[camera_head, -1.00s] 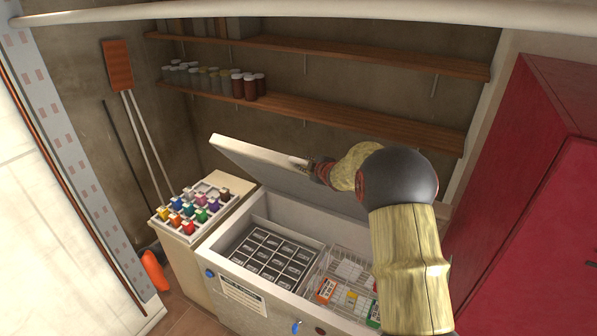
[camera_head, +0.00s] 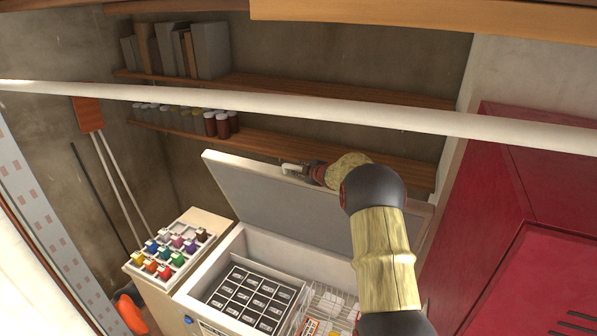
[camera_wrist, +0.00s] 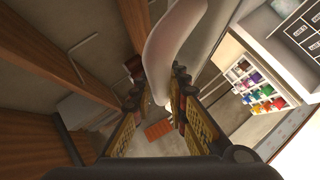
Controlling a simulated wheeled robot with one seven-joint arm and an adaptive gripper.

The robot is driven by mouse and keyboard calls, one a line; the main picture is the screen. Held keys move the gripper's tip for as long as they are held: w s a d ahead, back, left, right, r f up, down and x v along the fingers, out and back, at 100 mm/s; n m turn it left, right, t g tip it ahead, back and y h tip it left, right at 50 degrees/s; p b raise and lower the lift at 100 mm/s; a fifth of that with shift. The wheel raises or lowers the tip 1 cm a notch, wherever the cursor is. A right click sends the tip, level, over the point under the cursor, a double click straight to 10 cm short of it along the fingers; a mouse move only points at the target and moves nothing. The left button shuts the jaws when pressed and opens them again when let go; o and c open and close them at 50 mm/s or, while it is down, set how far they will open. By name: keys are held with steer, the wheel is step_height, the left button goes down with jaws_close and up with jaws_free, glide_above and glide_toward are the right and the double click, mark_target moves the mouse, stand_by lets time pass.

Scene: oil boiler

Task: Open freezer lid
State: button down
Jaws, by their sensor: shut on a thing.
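The freezer lid (camera_head: 262,201) is raised and leans back, tilted steeply above the white freezer body (camera_head: 213,264). My gripper (camera_head: 304,170) is at the lid's upper edge, shut on the pale lid handle (camera_head: 291,168). In the wrist view the handle (camera_wrist: 168,48) runs between the two fingers of my gripper (camera_wrist: 161,98). The freezer is open; a compartment of black boxes (camera_head: 252,294) and a wire basket (camera_head: 327,303) show inside. My arm hides the lid's right part.
Two wooden shelves (camera_head: 285,148) with jars and books run along the wall behind the lid. A red cabinet (camera_head: 480,200) stands at the right. A rack of colourful bottles (camera_head: 170,250) sits left of the freezer. A white pipe (camera_head: 400,118) crosses the view in front.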

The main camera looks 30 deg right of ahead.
steer(key=shift+r, duration=0.1)
steer(key=c, duration=1.8)
jaws_free()
steer(key=v, duration=1.2)
steer(key=shift+a, duration=0.1)
